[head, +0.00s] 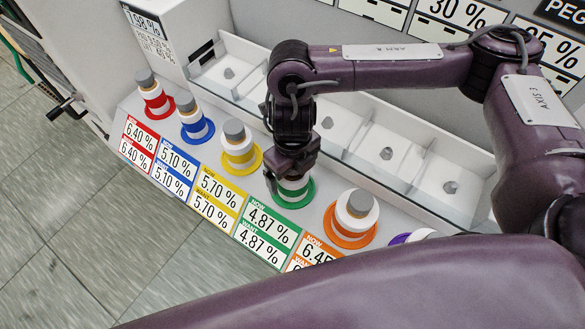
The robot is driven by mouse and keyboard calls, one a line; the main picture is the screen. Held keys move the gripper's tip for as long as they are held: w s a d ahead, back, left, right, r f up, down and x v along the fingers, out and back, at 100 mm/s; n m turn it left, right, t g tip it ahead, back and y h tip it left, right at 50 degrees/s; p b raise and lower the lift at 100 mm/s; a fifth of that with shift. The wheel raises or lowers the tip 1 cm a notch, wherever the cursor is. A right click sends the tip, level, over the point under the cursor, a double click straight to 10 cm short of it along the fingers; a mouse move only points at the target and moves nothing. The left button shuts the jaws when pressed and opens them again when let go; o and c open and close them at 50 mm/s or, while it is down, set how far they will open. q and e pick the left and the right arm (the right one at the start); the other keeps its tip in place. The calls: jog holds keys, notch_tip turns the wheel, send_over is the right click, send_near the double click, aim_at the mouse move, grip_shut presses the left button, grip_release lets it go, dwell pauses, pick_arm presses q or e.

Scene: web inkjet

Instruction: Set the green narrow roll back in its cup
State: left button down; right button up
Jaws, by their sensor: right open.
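A white roll with a green band (293,185) stands in the green ring (303,201) on the white ledge, above the green 4.87 % labels. Its top is hidden by my right gripper (284,182), which points down right over it. The fingers are open around or just beside the roll; I cannot tell whether they touch it. Whether the roll sits fully down in its cup cannot be seen. My left gripper is out of view.
Red (157,101), blue (196,124) and yellow (239,155) banded rolls stand to the left, an orange one (348,221) close on the right, and a purple one (412,237) partly hidden. White bins (392,150) with pegs line the ledge behind. My purple arm covers the lower right.

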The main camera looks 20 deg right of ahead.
notch_tip(320, 180, up, 8)
jog(key=shift+f+p, duration=0.1)
jog(key=shift+p, duration=0.5)
dwell(0.7)
